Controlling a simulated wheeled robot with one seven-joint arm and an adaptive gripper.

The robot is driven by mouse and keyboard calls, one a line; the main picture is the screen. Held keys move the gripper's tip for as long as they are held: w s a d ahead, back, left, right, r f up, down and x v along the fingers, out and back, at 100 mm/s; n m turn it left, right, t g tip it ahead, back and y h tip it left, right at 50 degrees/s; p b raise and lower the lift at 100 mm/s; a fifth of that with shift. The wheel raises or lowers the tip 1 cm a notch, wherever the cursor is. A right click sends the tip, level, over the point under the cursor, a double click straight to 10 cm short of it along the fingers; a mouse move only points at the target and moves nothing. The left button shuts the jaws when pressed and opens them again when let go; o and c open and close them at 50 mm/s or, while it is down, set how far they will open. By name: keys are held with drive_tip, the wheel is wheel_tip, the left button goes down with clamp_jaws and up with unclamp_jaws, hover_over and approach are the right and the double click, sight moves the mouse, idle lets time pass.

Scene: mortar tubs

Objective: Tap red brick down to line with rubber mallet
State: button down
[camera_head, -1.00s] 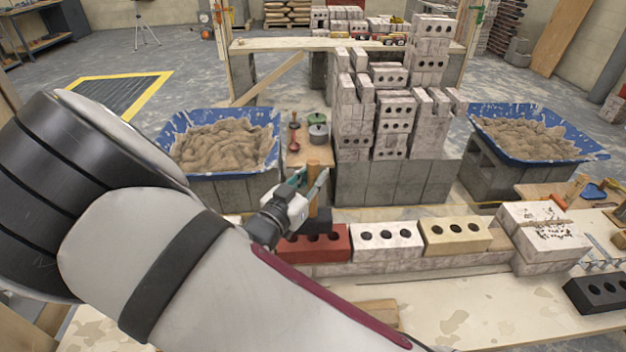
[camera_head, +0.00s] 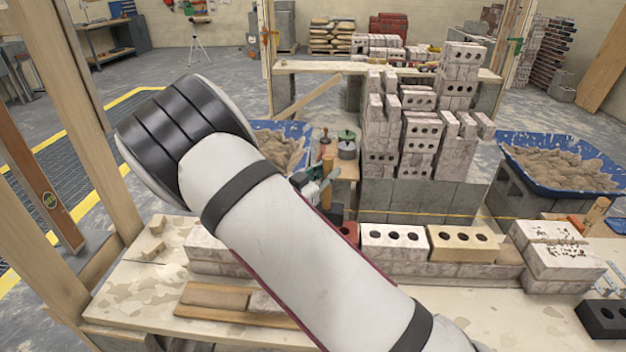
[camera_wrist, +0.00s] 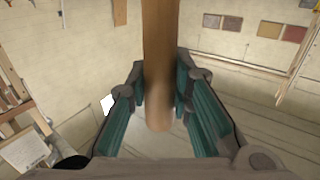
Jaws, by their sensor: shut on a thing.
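My gripper (camera_head: 316,184) is shut on the wooden handle of the rubber mallet (camera_head: 327,168) and holds it upright. The handle also shows between the green-padded fingers in the wrist view (camera_wrist: 158,65). The dark mallet head is low beside the arm, near the red brick; whether it touches the brick cannot be told. The red brick (camera_head: 350,231) is mostly hidden by my arm; only its right end shows, left of the white brick (camera_head: 394,242). A thin yellow line (camera_head: 440,213) runs behind the bricks.
A tan brick (camera_head: 463,243) and a stacked white block (camera_head: 548,250) stand farther right on the course. A black brick (camera_head: 603,318) lies front right. Blue mortar tubs (camera_head: 530,145) and tall brick stacks (camera_head: 420,140) stand behind. Wooden posts (camera_head: 65,90) rise at left.

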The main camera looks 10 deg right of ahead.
drive_tip(key=shift+a, duration=0.15)
wheel_tip(320, 180, down, 4)
drive_tip(key=shift+r+b, duration=0.1)
drive_tip(key=shift+b, duration=0.85)
wheel_tip(320, 180, up, 4)
drive_tip(key=shift+s+r+p, duration=0.1)
drive_tip(key=shift+r+p, duration=0.1)
drive_tip(key=shift+p, duration=1)
drive_tip(key=shift+f, duration=0.1)
drive_tip(key=shift+f+b, duration=0.15)
drive_tip(key=shift+b, duration=0.25)
drive_tip(key=shift+f+b, duration=0.2)
drive_tip(key=shift+b, duration=0.4)
